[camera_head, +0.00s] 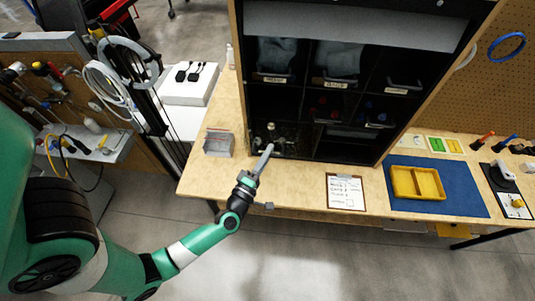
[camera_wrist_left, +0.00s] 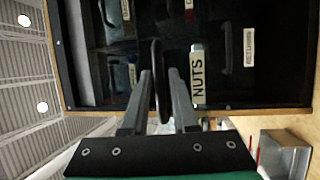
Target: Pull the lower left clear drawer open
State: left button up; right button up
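The lower left clear drawer (camera_head: 291,144) sits in the bottom row of the black cabinet, with small parts visible inside. In the left wrist view its label reads NUTS (camera_wrist_left: 198,76), and its dark bar handle (camera_wrist_left: 157,65) lies beside the label. My left gripper (camera_head: 269,148) reaches up to the drawer front. In the left wrist view my left gripper (camera_wrist_left: 161,75) has its fingers apart, one on each side of the handle, with gaps visible. Contact cannot be made out. The drawer looks closed. My right gripper is not in view.
A small metal bin (camera_head: 218,144) stands on the bench left of the cabinet. A clipboard (camera_head: 345,191) lies in front of the cabinet. A yellow tray (camera_head: 418,183) rests on a blue mat (camera_head: 456,188) at right. The space before the bench is clear.

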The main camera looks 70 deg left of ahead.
pick_arm(q)
jog(key=shift+o, duration=1)
jog(key=v, duration=1.1)
jog(key=shift+s+d, duration=0.25)
jog(key=shift+w, duration=0.1)
